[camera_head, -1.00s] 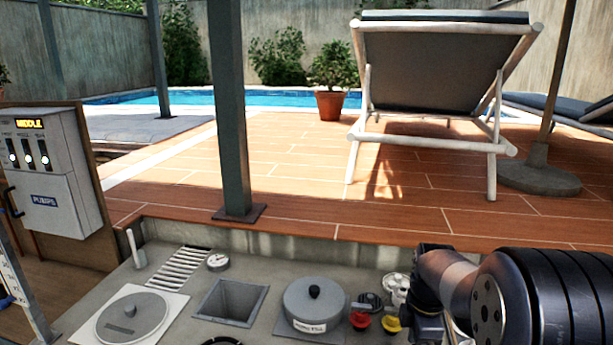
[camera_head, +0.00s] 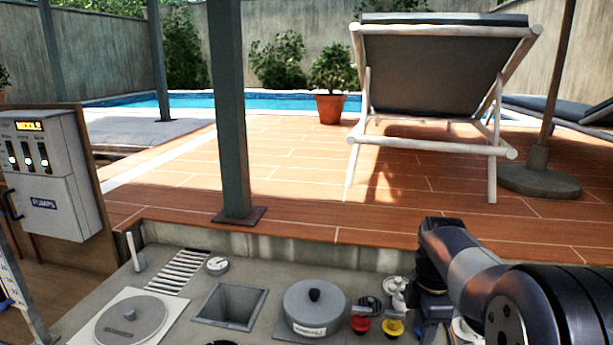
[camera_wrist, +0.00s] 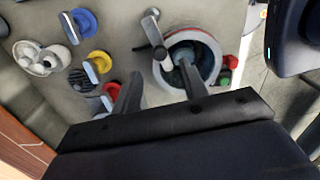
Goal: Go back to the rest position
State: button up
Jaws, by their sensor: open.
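My gripper (camera_wrist: 158,84) is open in the wrist view, its two dark fingers apart with nothing between them. It hangs above the pit floor, beside a round white-rimmed opening (camera_wrist: 212,50) with a grey handle across its edge. In the head view my arm reaches in from the lower right, and the gripper's fingers cannot be made out there.
Red (camera_head: 360,324) and yellow (camera_head: 393,327) valves stand left of my arm. A lidded grey pot (camera_head: 314,305), a square open pit (camera_head: 230,303) and a round cover (camera_head: 131,316) lie further left. A blue valve (camera_wrist: 84,21) shows in the wrist view. A pump box (camera_head: 45,180) stands left.

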notch_tip(320, 180, down, 6)
jog(key=shift+s+r, duration=0.1)
jog(key=shift+r, duration=0.15)
jog(key=shift+f, duration=0.3)
jog(key=shift+w+d+r+m, duration=0.1)
jog(key=shift+w+m, duration=0.25)
jog(key=shift+m, duration=0.6)
jog(key=shift+w+m, duration=0.35)
jog(key=shift+m, duration=0.6)
